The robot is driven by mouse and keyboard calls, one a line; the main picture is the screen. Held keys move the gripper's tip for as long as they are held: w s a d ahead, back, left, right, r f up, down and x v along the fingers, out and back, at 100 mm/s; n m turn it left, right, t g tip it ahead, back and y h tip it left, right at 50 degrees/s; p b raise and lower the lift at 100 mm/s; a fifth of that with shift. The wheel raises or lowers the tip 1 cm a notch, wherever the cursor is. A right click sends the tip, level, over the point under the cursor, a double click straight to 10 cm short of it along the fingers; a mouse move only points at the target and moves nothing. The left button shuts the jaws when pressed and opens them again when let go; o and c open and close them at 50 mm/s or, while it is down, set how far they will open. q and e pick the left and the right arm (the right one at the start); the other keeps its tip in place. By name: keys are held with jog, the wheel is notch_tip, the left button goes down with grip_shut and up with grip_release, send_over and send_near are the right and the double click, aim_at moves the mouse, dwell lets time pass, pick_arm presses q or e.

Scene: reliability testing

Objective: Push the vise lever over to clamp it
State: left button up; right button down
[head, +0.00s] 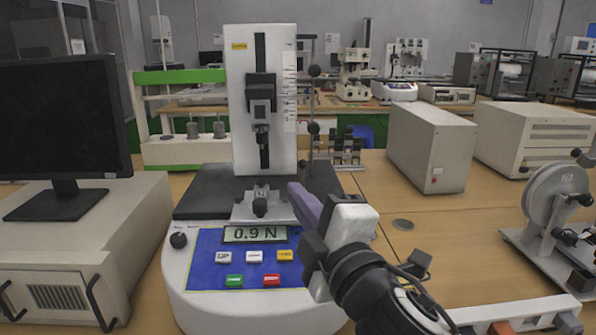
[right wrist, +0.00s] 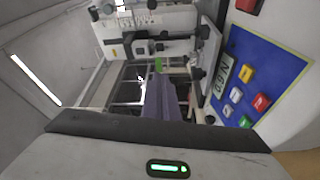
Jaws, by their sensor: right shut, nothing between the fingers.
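The small grey vise (head: 250,207) sits on the dark base plate of the white test stand (head: 235,110), just behind the display reading 0.9 N. A dark knob shows at the front of the vise; I cannot tell the lever's exact position from it. My right gripper (head: 297,195) has purple fingers, shut and empty, just to the right of the vise. A small gap seems to separate them. In the right wrist view the purple fingers (right wrist: 162,98) point toward the stand, with the blue button panel (right wrist: 245,80) to the right. My left gripper is out of view.
A monitor (head: 65,115) on a beige box stands at the left. A grey box (head: 430,145) stands behind right, and a reel device (head: 555,205) at far right.

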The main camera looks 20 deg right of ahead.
aim_at(302, 179)
jog(key=w+d, duration=0.1)
jog(key=w, duration=0.2)
jog(key=w+d, duration=0.1)
jog(key=w, duration=0.2)
jog(key=w+d, duration=0.1)
jog(key=w, duration=0.3)
jog(key=shift+w+d+f, duration=0.1)
jog(key=shift+d, duration=0.05)
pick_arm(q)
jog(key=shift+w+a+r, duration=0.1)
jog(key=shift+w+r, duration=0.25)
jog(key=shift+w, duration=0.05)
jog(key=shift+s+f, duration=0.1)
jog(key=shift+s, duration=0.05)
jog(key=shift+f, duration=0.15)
